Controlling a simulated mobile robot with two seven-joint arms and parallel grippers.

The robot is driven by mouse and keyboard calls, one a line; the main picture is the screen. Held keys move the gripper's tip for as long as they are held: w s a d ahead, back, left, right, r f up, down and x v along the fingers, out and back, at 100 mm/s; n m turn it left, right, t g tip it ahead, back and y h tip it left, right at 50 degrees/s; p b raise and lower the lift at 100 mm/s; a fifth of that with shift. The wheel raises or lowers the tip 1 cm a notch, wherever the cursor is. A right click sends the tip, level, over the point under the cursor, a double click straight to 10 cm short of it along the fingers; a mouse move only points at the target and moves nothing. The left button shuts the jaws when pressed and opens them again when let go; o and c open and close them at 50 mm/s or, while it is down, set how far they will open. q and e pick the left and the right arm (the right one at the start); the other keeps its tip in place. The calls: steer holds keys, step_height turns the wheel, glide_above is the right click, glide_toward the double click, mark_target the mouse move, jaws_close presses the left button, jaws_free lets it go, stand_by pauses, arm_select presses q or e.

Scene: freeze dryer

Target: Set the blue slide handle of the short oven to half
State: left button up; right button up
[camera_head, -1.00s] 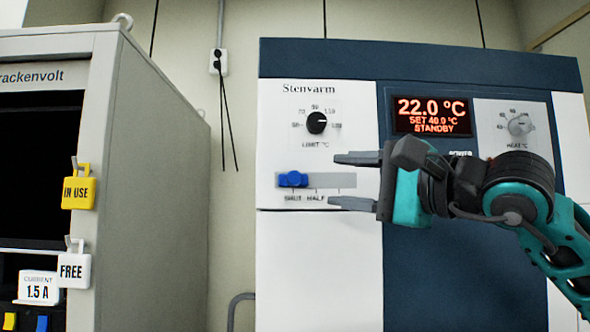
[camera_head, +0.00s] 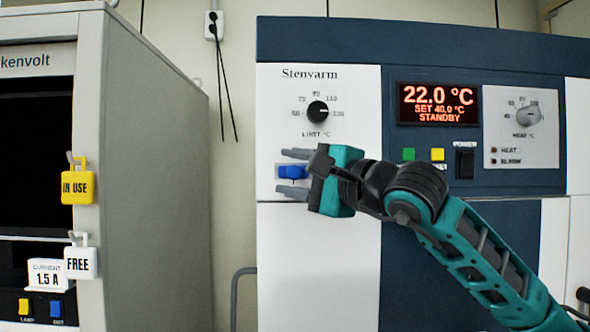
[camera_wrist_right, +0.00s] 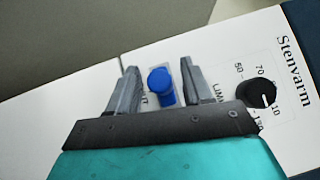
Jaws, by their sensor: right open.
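The blue slide handle (camera_head: 291,172) sits at the left part of its slot on the white panel of the Stenvarm oven (camera_head: 420,40). My right gripper (camera_head: 290,172) is open, with one finger above the handle and one below it in the head view. In the right wrist view, the blue handle (camera_wrist_right: 161,86) stands between the two open fingers (camera_wrist_right: 158,90), with gaps on both sides. The gripper hides the right part of the slot and most of its labels. My left gripper is not in view.
Above the slot is a black limit knob (camera_head: 317,111). The display (camera_head: 438,104) reads 22.0 °C, set 40.0 °C, standby. Green and yellow buttons and a black switch (camera_head: 465,162) are to the right. A grey cabinet (camera_head: 150,170) with hanging tags stands at the left.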

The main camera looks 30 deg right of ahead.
steer(key=shift+c, duration=0.9)
jaws_close()
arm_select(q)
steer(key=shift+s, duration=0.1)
